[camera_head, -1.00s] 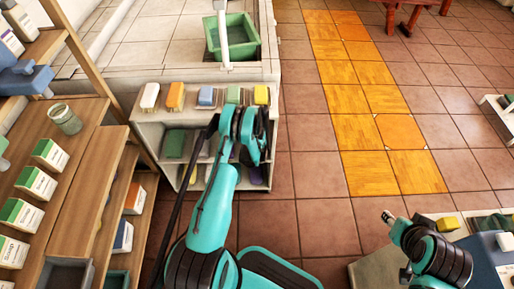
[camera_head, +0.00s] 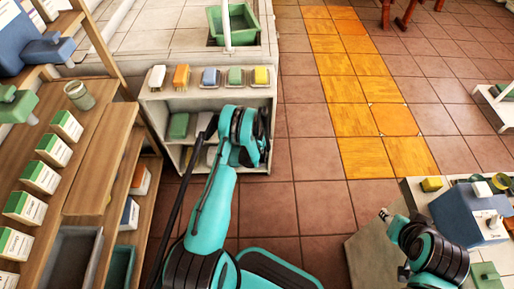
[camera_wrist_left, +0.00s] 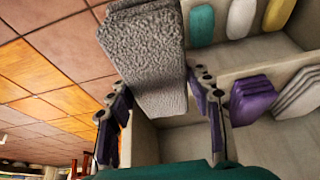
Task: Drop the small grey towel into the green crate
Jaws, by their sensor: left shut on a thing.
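The small grey towel (camera_wrist_left: 148,50) is folded and shows large in the left wrist view. My left gripper (camera_wrist_left: 160,103) is shut on it, one finger at either side, with the towel reaching out beyond the fingers. In the head view my left arm hides its fingers and the towel. A dark green open crate (camera_head: 121,268) shows at the lower left, well left of my left arm. My right gripper (camera_head: 386,215) is at the right by a counter; its fingers are too small to read.
A grey crate (camera_head: 57,268) is left of the dark green one. A wooden rack (camera_head: 120,150) lines the left. The tiled floor (camera_head: 310,200) is clear in the middle.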

